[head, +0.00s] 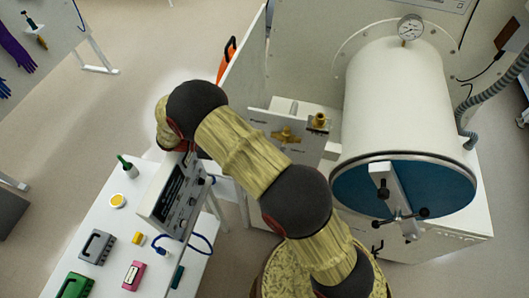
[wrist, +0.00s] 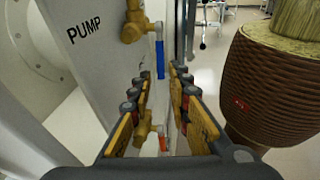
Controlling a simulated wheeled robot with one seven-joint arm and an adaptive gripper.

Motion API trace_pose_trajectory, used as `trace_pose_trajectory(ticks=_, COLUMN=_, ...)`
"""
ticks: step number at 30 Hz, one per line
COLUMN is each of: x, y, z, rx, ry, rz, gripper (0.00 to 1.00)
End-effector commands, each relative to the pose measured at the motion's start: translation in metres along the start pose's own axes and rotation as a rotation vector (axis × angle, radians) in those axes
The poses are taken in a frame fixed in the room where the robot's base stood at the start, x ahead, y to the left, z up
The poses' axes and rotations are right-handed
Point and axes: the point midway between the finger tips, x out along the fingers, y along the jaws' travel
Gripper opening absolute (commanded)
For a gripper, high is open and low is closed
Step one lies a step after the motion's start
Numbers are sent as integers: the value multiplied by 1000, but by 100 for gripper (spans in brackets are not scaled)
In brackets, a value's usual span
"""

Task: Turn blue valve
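In the wrist view, the blue valve handle (wrist: 160,60) hangs straight down beside a brass valve body (wrist: 134,25) on a white panel (wrist: 88,60) marked PUMP. My gripper (wrist: 157,84) is open, with a finger on each side and nothing visibly held. The blue handle appears beyond the fingertips, above the gap between them; I see no contact. A second brass valve (wrist: 144,124) with an orange handle (wrist: 163,145) shows between the fingers, partly hidden. In the head view, brass fittings (head: 287,135) show on a white panel, but my gripper and the blue handle cannot be made out.
A white cylindrical chamber (head: 398,100) with a blue door (head: 440,188) stands right of the panel. A white table (head: 82,232) at left holds an instrument box (head: 172,200) and several small items. A brown ribbed body (wrist: 275,85) is close at right in the wrist view.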

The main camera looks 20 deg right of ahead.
Motion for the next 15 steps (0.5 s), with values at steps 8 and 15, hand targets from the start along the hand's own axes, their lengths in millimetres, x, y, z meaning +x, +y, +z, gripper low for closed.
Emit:
trace_pose_trajectory(ticks=8, x=-41, y=0, z=0, rx=0, ry=-1, rz=1, gripper=19)
trace_pose_trajectory(ticks=15, x=-48, y=0, z=0, rx=-1, ry=-1, rz=0, gripper=19)
